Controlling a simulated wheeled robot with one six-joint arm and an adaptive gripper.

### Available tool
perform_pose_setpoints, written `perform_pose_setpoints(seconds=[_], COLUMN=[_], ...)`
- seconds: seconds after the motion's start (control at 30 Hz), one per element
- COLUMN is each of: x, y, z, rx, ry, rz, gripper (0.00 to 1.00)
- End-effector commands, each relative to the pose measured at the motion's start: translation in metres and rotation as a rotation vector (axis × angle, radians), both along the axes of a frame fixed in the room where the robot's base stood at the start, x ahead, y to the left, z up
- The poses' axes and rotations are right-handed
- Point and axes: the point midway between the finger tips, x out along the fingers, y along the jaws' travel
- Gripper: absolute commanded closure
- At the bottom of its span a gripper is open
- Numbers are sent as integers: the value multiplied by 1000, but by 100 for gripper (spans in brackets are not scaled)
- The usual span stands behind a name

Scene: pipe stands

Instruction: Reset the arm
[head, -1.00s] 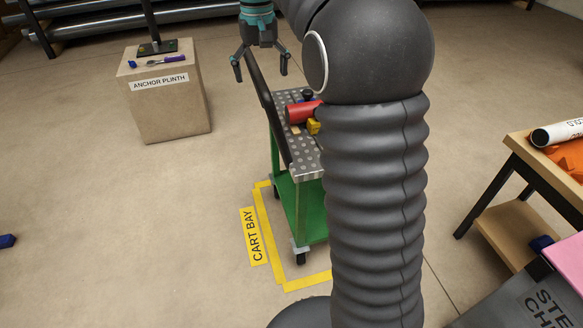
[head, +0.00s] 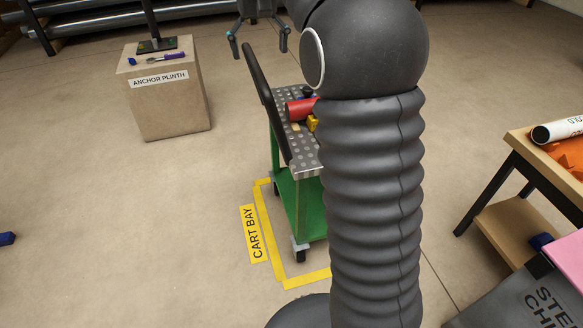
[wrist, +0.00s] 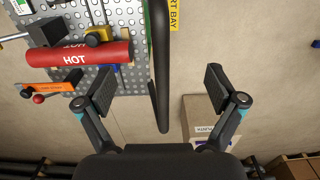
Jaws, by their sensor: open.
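My gripper (head: 259,44) is at the top of the head view, above the cart and only partly in frame. In the wrist view its two fingers (wrist: 160,90) are spread wide with nothing held between them. The black cart handle (wrist: 161,70) shows between the fingers in the wrist view, below the gripper; I see no contact. My dark ribbed arm stands in the middle of the head view and hides the right part of the cart.
The green cart (head: 311,205) with a perforated top stands in the yellow-taped cart bay. It carries a red HOT cylinder (wrist: 78,56) and several tools. The anchor plinth (head: 168,100) stands left; a wooden table (head: 522,143) stands right. Floor between plinth and cart is clear.

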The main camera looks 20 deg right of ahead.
Motion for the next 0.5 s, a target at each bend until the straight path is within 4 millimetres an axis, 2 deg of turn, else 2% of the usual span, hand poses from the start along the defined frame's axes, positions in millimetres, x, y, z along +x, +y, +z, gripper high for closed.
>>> perform_pose_setpoints(seconds=[0.27, 0.37, 0.43, 0.5], x=[1, 8, 15, 18], y=[0, 0, 1, 1], z=[0, 0, -7, -28], rx=[0, 2, 3, 3], ry=[-4, -36, -61, -63], rz=[2, 6, 10, 14], gripper=[6, 6, 6, 6])
